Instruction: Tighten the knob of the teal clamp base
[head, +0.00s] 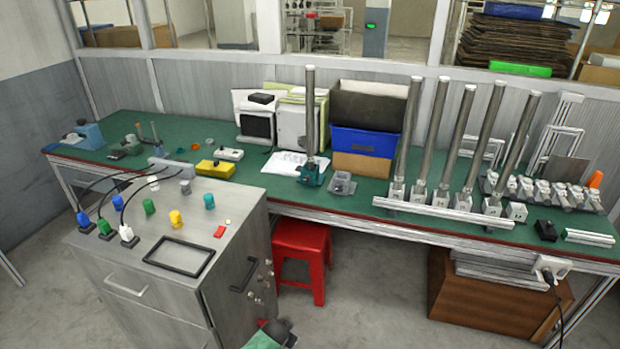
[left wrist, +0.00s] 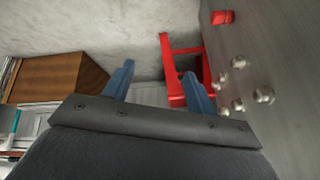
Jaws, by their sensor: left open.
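The teal clamp base (head: 311,178) stands near the front edge of the green workbench in the head view. It holds a tall upright metal tube (head: 310,110). Its knob is too small to make out clearly. The clamp base does not show in the left wrist view. My left gripper (left wrist: 157,86) shows in the left wrist view with its two blue fingers apart and nothing between them. It is low down, beside the grey cabinet's side and facing the red stool, away from the clamp base. My right gripper is not in view.
The grey metal cabinet (head: 140,243) with bolts on its side stands in front of the bench. A red stool (head: 300,262) is under the bench. A clear plastic box (head: 342,184) sits right of the clamp base. Several tall tubes (head: 430,135) stand further right.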

